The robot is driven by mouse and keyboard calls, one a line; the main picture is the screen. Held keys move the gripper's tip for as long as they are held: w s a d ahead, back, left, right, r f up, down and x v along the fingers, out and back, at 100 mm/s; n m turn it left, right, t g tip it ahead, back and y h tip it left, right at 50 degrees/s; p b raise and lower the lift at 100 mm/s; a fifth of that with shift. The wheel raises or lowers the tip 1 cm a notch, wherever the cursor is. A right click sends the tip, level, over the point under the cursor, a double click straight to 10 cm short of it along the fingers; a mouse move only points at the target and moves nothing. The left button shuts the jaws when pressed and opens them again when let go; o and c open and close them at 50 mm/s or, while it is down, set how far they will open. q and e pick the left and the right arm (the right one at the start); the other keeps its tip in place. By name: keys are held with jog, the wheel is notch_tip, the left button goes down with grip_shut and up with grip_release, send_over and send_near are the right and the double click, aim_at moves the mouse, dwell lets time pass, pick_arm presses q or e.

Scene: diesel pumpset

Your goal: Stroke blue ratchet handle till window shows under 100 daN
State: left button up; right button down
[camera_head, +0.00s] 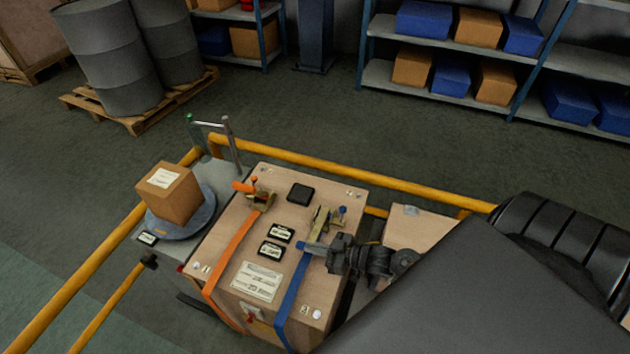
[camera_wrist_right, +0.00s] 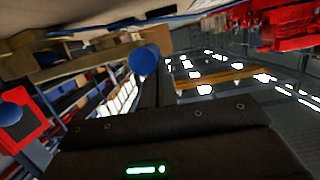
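A wooden crate (camera_head: 235,268) carries an orange strap (camera_head: 228,262) and a blue strap (camera_head: 290,300). The blue strap's ratchet (camera_head: 320,219) is on the right of the crate top. A round blue end (camera_wrist_right: 144,60) shows in the right wrist view close by my dark fingers (camera_wrist_right: 157,88). The fingers look nearly together; contact with the grip is unclear. Two small display windows (camera_head: 281,233) (camera_head: 270,249) lie on the crate; their figures are too small to read. My left gripper is not in view.
The orange ratchet (camera_head: 259,197) and a black box (camera_head: 300,194) sit on the crate top. A small carton (camera_head: 170,196) stands on a round plate (camera_head: 192,220) at left. Yellow rails (camera_head: 335,173) run around. Drums (camera_head: 110,60) and shelves (camera_head: 455,45) stand farther back.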

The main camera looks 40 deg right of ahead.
jog(key=shift+s+f, duration=0.2)
jog(key=shift+f, duration=0.1)
jog(key=s+d+r+p, duration=0.2)
jog(key=s+d+r, duration=0.2)
jog(key=s+r, duration=0.3)
jog(key=shift+s, duration=0.75)
jog(key=shift+d, duration=0.1)
dwell(1.0)
